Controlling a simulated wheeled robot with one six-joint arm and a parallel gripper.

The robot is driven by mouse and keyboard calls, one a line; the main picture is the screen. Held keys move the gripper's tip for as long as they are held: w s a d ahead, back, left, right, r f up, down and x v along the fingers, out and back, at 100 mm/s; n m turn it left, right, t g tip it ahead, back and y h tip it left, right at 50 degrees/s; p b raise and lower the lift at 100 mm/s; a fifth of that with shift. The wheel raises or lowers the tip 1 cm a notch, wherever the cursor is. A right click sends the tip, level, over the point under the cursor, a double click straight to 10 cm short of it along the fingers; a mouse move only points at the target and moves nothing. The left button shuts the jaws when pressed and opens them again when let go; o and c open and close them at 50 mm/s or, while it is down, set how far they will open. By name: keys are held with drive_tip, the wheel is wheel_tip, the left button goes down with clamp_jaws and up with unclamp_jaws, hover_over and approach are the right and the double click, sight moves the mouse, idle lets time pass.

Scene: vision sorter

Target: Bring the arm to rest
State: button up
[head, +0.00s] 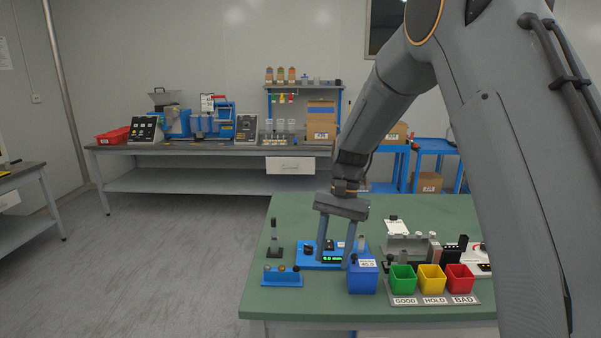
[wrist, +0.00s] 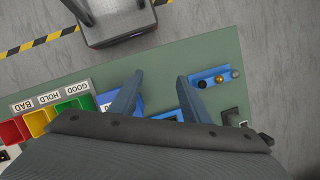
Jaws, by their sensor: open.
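My gripper (head: 336,262) points down over the green table (head: 270,319) in the head view, its two fingers apart with nothing between them. My arm stretches forward and down from the upper right of the head view. The gripper's body hides part of the blue device in the wrist view.
A blue bin (head: 362,279) stands close right of the fingers. Green (head: 403,279), yellow (head: 432,279) and red (head: 460,278) bins stand further right. A blue holder with small knobs (head: 283,279) lies left. A back bench (head: 180,149) holds machines; grey floor (head: 140,270) is clear left.

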drive_tip(key=s+d+n+t+h, duration=0.1)
drive_tip(key=s+d, duration=0.4)
drive_tip(key=s, duration=0.6)
drive_tip(key=s+d+f+n+t+h, duration=0.1)
drive_tip(key=s+d+n, duration=0.3)
drive_tip(key=s, duration=0.7)
drive_tip(key=shift+s+d+f+t, duration=0.15)
drive_tip(key=shift+d+f+t, duration=0.15)
drive_tip(key=shift+d+t, duration=0.65)
drive_tip(key=shift+d+g, duration=0.25)
